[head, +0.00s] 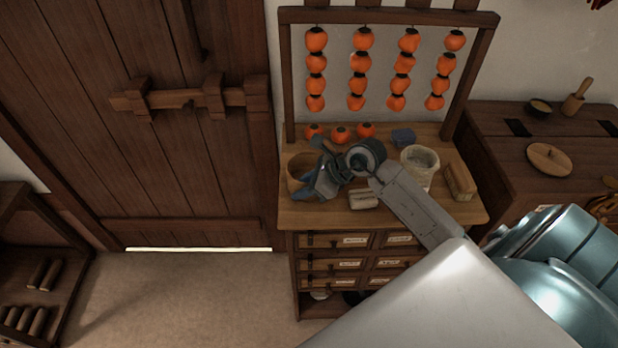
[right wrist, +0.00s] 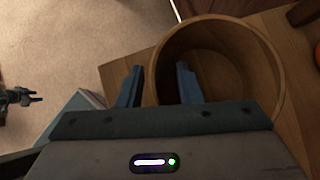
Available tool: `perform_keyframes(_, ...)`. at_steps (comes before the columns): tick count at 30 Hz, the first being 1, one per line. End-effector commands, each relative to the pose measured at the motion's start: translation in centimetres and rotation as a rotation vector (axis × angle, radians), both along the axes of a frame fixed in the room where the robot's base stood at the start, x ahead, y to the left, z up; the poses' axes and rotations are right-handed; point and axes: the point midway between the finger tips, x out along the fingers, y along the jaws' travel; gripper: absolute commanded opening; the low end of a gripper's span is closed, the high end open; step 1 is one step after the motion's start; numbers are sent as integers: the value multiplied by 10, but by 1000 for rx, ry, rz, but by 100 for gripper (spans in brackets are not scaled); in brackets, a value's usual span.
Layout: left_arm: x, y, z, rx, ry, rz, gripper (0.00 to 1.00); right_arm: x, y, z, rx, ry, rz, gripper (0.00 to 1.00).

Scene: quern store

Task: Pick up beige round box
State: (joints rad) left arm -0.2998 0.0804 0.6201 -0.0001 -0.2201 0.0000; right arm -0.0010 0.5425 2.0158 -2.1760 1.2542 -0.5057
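The beige round box (head: 299,167) stands at the left end of the wooden cabinet top in the head view, partly hidden behind my right gripper (head: 318,172). In the right wrist view the box (right wrist: 272,92) is open-topped, and I see its rim and inner wall. My right gripper (right wrist: 158,86) is open there. One finger is outside the box's wall and the other overlaps its opening, with the near wall between them. I cannot tell whether they touch it. A small dark pronged shape, apparently my left gripper (right wrist: 22,97), shows at the far left of the right wrist view.
The cabinet top (head: 440,214) also holds loose persimmons (head: 340,135), a pale tub (head: 419,166), a wooden box (head: 460,181) and a small pale block (head: 363,199). Strung persimmons (head: 361,62) hang above. A second cabinet (head: 500,150) stands at right.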

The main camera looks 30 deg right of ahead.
Motion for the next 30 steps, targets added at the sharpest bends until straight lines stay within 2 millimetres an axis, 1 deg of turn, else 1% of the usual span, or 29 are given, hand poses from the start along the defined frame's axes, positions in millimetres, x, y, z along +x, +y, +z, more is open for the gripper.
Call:
perform_keyframes(1,0,0,0,0,0,0,41,0,0,0,0,0,0,21)
perform_keyframes(4,0,0,0,0,0,0,41,0,0,0,0,0,0,2)
perform_keyframes(5,0,0,0,0,0,0,41,0,0,0,0,0,0,0)
perform_keyframes(17,0,0,-2,0,-1,0,41,0,0,3,0,-2,0,0)
perform_keyframes(22,0,0,-11,0,-1,0,41,0,0,14,-2,-5,2,0)
perform_keyframes(26,0,0,-23,0,-1,0,41,1,-1,32,-4,-8,1,0)
perform_keyframes(30,0,0,-33,0,0,0,41,-26,7,33,-4,-1,4,0)
